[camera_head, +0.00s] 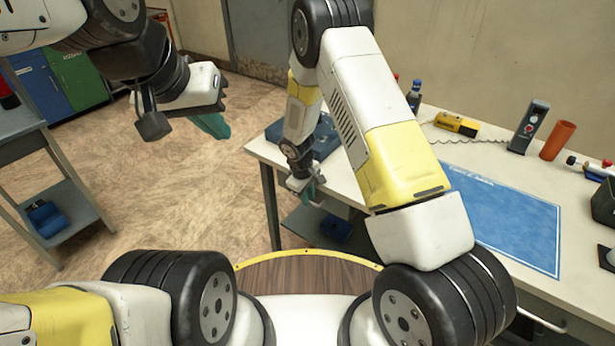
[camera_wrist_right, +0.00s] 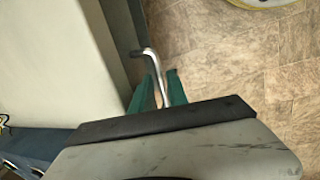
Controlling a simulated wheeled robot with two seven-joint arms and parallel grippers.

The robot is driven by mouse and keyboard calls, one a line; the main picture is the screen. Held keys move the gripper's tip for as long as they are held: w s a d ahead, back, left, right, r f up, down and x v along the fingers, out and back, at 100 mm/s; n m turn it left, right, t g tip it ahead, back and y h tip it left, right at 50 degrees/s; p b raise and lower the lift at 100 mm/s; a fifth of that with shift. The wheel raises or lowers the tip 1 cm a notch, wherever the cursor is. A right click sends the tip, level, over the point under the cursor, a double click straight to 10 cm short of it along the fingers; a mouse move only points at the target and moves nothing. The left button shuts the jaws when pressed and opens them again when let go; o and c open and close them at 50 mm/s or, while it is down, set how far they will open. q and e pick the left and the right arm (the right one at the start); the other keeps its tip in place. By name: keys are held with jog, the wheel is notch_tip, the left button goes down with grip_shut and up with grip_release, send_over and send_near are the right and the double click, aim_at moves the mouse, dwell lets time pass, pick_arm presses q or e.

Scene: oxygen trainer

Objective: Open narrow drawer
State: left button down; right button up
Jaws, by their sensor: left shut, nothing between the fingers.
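The narrow drawer (camera_head: 335,208) is under the left end of the white workbench, mostly hidden behind my right arm and gripper. Its bent metal handle (camera_wrist_right: 150,58) shows in the right wrist view beside the dark side of the bench. My right gripper (camera_head: 312,190) is at that bench edge. In the wrist view its two green fingers (camera_wrist_right: 162,80) are apart, with the handle's bar running between them. I cannot tell whether they touch it. My left gripper (camera_head: 213,125) is shut and empty, raised over the floor at the upper left.
The workbench (camera_head: 262,150) carries a blue mat (camera_head: 510,225), a bottle (camera_head: 414,95), a yellow device (camera_head: 456,124), a grey meter (camera_head: 528,128) and an orange cylinder (camera_head: 557,140). A grey shelf cart (camera_head: 60,215) stands at the left. The floor (camera_head: 160,200) between is clear.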

jog(key=shift+w+f, duration=0.1)
jog(key=shift+f, duration=0.1)
jog(key=shift+c, duration=0.4)
grip_shut()
dwell(1.0)
